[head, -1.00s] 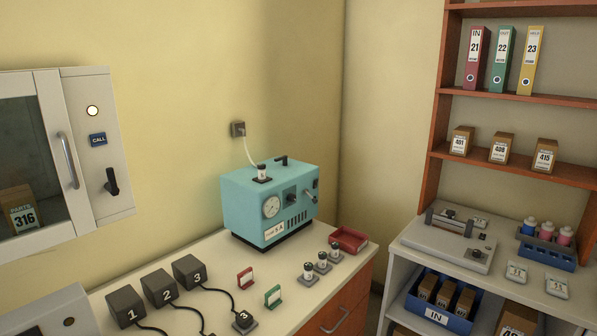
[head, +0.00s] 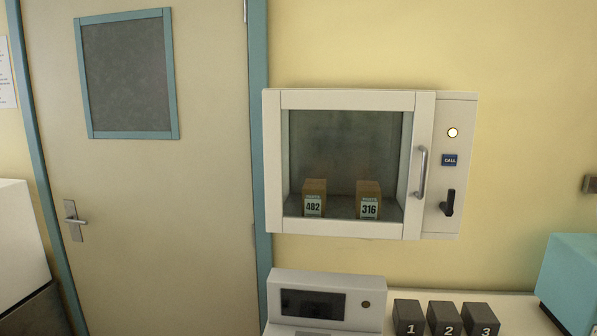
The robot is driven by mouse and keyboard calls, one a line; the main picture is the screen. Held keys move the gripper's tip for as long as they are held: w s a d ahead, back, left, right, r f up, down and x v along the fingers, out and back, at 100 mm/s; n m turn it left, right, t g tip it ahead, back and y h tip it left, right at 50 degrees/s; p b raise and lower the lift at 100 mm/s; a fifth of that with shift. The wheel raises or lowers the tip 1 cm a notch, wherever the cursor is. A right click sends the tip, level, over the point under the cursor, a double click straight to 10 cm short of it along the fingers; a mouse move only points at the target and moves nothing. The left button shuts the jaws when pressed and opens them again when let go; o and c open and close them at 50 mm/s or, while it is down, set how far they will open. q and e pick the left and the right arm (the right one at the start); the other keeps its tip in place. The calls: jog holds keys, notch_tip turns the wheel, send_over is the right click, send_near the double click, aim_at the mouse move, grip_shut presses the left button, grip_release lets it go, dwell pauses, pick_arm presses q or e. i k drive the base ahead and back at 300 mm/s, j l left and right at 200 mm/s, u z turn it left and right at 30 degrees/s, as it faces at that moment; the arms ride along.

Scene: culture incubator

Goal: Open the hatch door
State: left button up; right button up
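The white hatch (head: 370,163) is mounted on the yellow wall at the middle right of the head view. Its glass-fronted door (head: 346,229) looks closed, with a vertical grey handle (head: 421,172) on its right side. Through the glass, two brown boxes marked 482 (head: 314,197) and 316 (head: 368,199) stand inside. Neither of my grippers shows in the view.
A counter (head: 522,309) below the hatch carries a grey device with a dark screen (head: 322,303) and dark blocks numbered 1 (head: 409,317), 2 (head: 444,317) and 3 (head: 481,318). A teal machine (head: 577,281) stands at right. A beige room door (head: 150,200) is at left.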

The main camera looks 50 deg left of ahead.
aim_at(422, 103)
jog(key=u, duration=1.3)
jog(key=z, duration=0.35)
jog(key=k+j+z, duration=0.15)
jog(key=z, duration=0.25)
jog(key=k+j+z, duration=0.15)
jog(key=z, duration=0.3)
jog(key=k+j+z, duration=0.15)
jog(key=z, duration=0.25)
